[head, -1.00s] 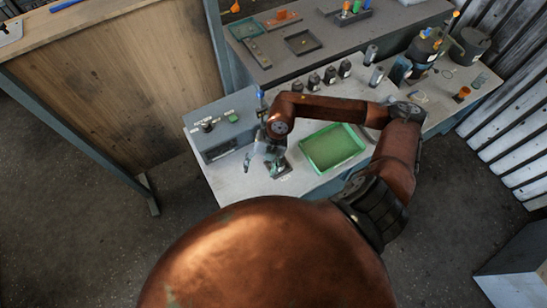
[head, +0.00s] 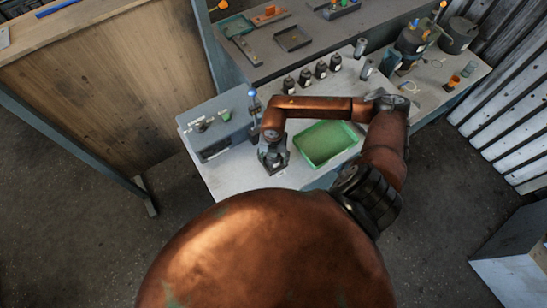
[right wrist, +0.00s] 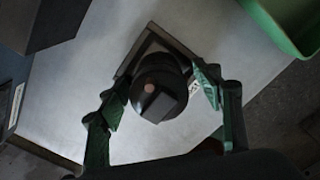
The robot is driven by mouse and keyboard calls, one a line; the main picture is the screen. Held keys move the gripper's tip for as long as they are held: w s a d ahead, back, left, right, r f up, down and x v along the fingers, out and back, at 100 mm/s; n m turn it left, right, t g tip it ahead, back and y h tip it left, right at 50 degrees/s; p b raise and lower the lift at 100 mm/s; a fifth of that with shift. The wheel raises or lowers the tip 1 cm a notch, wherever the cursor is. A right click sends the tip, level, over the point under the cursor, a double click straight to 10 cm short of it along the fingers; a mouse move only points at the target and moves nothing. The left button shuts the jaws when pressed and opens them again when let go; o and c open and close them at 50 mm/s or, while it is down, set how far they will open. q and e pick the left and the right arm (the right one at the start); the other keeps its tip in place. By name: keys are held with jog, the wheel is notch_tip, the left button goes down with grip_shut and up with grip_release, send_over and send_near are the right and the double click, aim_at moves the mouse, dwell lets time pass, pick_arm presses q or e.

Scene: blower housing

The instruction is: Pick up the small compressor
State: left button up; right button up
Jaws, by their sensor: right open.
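A dark, rounded unit with a flat block and a brownish spot on top, which looks like the small compressor (right wrist: 160,92), sits on a dark square base (right wrist: 150,48) in the right wrist view. My right gripper (right wrist: 162,86) is open, with one green finger on each side of the unit. I cannot tell whether the fingers touch it. In the head view my right gripper (head: 273,158) points down over the bench, and the wrist mostly hides the unit. My left gripper is not in view.
A green tray (head: 326,145) lies just right of my right gripper. A grey control box (head: 215,130) with a blue-topped post stands to the left. Several small dark units (head: 305,78) line the back of the bench (head: 232,182). The bench's front edge is close.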

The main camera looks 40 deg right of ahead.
jog(key=shift+c, duration=0.3)
jog(key=shift+r, duration=0.1)
grip_shut()
dwell(0.4)
